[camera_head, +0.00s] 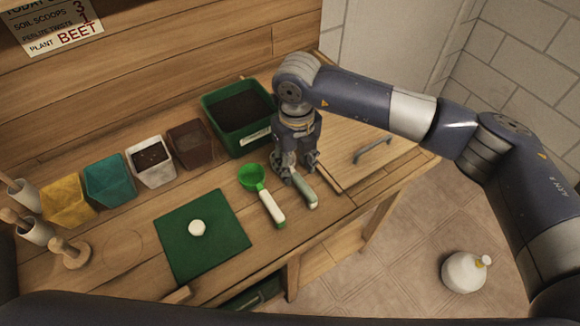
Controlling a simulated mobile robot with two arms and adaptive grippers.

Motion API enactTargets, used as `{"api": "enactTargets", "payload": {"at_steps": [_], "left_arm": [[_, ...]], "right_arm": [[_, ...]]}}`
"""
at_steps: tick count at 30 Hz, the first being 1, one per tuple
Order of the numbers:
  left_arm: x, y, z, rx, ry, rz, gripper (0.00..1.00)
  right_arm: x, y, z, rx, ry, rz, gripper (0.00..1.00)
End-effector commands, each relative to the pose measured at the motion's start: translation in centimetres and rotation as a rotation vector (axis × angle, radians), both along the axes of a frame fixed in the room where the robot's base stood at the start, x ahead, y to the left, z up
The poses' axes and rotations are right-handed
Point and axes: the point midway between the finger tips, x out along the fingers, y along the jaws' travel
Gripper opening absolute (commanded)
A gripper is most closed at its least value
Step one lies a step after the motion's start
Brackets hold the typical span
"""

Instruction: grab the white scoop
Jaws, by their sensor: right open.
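A scoop with a pale handle (306,192) lies on the bench, its far end hidden under my right gripper. I take it for the white scoop, but its bowl cannot be seen. My right gripper (298,172) points down over the far part of this scoop, its fingers open close around it. Whether the fingers touch it cannot be told. A green scoop (253,178) with a white handle lies just left of it. My left gripper is not in view.
A green bin (211,117) of dark soil stands behind the scoops. Several small pots, including a white pot (154,175), line the back left. A green mat (180,250) with a white round object (197,228) lies front left.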

Motion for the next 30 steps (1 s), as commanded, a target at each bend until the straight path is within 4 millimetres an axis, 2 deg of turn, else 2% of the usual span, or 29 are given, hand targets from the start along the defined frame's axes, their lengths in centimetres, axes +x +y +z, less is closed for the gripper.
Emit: {"api": "enactTargets", "payload": {"at_steps": [5,8,12,21,23,27,30], "left_arm": [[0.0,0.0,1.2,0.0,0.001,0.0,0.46],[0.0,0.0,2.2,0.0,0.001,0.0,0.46],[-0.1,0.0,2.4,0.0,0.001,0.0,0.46],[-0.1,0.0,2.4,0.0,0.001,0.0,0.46],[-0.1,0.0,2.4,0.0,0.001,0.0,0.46],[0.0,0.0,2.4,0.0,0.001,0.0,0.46],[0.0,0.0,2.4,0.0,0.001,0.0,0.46]], "right_arm": [[-0.4,-0.5,-1.4,-0.001,0.004,0.0,0.42],[-0.7,-1.0,-2.8,-0.001,0.005,-0.001,0.42],[-0.6,-0.9,-4.8,0.0,0.003,0.0,0.42],[-0.6,-0.9,-5.5,0.001,0.0,0.002,0.42],[-0.6,-0.9,-5.5,0.002,0.0,0.002,0.3],[-0.6,-0.9,-5.5,0.002,0.0,0.001,0.0],[-0.6,-0.9,-5.5,0.002,0.0,0.001,0.0]]}}
